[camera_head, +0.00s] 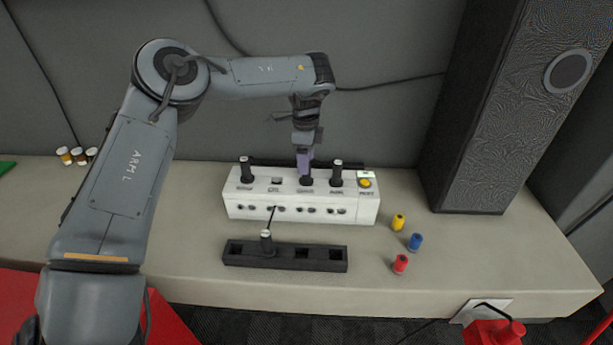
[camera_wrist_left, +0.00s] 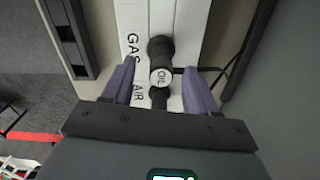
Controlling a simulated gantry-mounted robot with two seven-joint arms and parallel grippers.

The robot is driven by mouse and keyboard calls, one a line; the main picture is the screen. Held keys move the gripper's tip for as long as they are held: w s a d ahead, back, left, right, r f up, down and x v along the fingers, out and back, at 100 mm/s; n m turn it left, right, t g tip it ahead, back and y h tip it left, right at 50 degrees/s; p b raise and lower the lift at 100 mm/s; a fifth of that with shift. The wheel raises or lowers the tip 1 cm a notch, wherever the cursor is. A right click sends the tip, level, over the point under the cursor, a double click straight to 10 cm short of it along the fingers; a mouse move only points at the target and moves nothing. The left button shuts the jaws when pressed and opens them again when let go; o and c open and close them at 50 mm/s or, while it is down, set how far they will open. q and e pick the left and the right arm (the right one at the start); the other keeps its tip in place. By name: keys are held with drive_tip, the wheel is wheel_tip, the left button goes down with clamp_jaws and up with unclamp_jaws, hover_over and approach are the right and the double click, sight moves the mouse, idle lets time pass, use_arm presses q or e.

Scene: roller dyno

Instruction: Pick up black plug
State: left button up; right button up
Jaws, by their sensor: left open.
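A white socket box (camera_head: 300,207) stands on the bench with several black plugs upright in its top. One black plug (camera_head: 246,170) is at its left end and another (camera_head: 337,174) is near its right end. My left gripper (camera_head: 305,165) points down over the plug between them, hiding most of it. In the left wrist view, my left gripper (camera_wrist_left: 158,82) is open, with a purple finger on each side of a black plug whose pale cap reads OIL (camera_wrist_left: 161,77). Contact with the fingers cannot be told. My right gripper is not in view.
A black rack (camera_head: 285,262) in front of the box holds one black plug (camera_head: 266,241). A tall black speaker-like cabinet (camera_head: 470,130) rises at the back right. The bench's left front is partly hidden by my arm.

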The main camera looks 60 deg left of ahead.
use_arm(q)
drive_tip(key=shift+w+f+b, duration=0.1)
drive_tip(key=shift+f+b, duration=0.25)
drive_tip(key=shift+f, duration=1.95)
drive_tip(key=c, duration=1)
